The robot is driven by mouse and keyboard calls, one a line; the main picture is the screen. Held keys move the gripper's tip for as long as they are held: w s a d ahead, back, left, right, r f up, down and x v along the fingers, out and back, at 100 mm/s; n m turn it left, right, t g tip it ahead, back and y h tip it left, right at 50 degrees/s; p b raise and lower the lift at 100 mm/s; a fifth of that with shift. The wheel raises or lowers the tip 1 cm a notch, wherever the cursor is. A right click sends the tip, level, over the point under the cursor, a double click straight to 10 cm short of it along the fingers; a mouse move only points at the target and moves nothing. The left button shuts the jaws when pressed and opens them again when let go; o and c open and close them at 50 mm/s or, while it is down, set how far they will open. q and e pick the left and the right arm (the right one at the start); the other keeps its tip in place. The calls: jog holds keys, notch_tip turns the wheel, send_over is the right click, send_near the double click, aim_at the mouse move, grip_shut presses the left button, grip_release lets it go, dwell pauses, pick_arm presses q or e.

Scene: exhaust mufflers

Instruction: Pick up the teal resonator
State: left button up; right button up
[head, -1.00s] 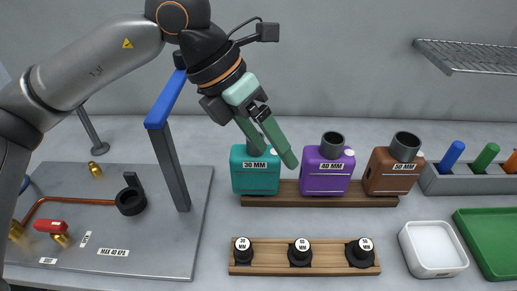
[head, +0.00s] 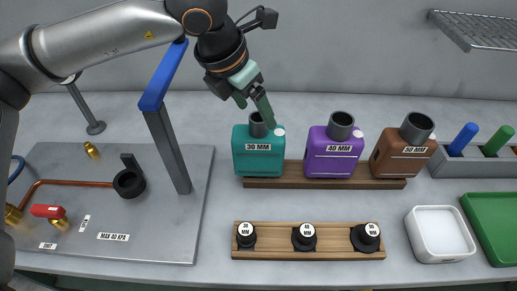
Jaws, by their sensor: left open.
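The teal resonator (head: 258,158), labelled 30 MM, stands upright at the left end of a dark wooden rack, with its round grey neck on top. My left gripper (head: 254,108) is above and behind its top, with green fingers pointing down. The fingers are apart and hold nothing. One finger passes close beside the neck; I cannot tell whether it touches. My right gripper is not in view.
A purple 40 MM resonator (head: 333,158) and a brown 50 MM one (head: 402,158) share the rack (head: 320,183). A blue-topped post (head: 166,135) stands left on a grey plate (head: 150,220). Black plugs sit on a wooden strip (head: 274,244) in front. A white tray (head: 440,252) is right.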

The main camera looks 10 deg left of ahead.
aim_at(259, 117)
pick_arm(q)
jog(key=x, duration=0.4)
jog(key=shift+a, duration=0.1)
grip_shut()
jog(key=shift+w+r, duration=0.1)
dwell(0.4)
